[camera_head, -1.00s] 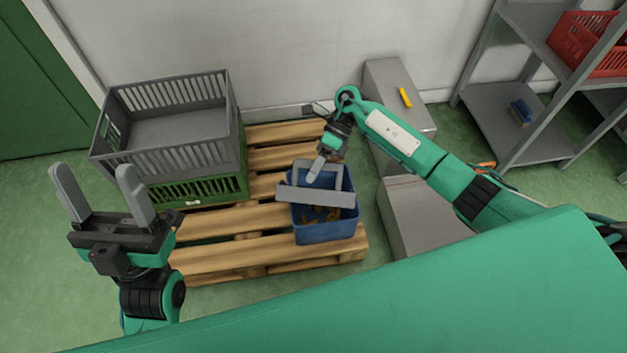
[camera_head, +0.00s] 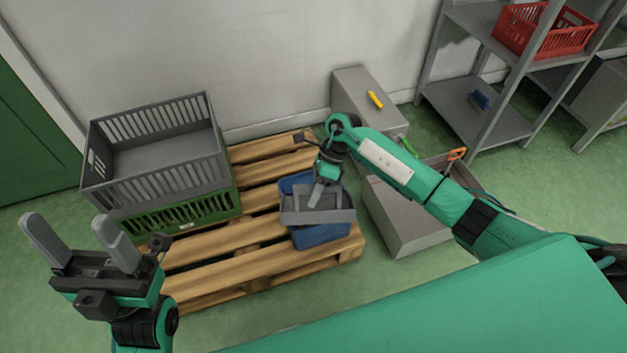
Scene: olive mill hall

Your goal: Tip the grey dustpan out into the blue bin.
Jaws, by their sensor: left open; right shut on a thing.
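The grey dustpan (camera_head: 330,215) is held over the blue bin (camera_head: 322,238), which stands on the front right of a wooden pallet. The pan's grey inside faces up toward me, and I see no debris in it. The pan covers most of the bin's opening, so the bin's contents are hidden. My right gripper (camera_head: 316,192) is shut on the dustpan at its back side, above the bin. My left gripper (camera_head: 68,222) is open and empty, left of the pallet, fingers pointing up.
A grey crate (camera_head: 150,165) sits on a green crate (camera_head: 180,215) on the pallet's left. Metal boxes (camera_head: 405,225) stand right of the pallet, one with a yellow-handled thing (camera_head: 375,99) on top. A shelf (camera_head: 480,108) holds a red basket (camera_head: 545,30) and a blue brush (camera_head: 479,101).

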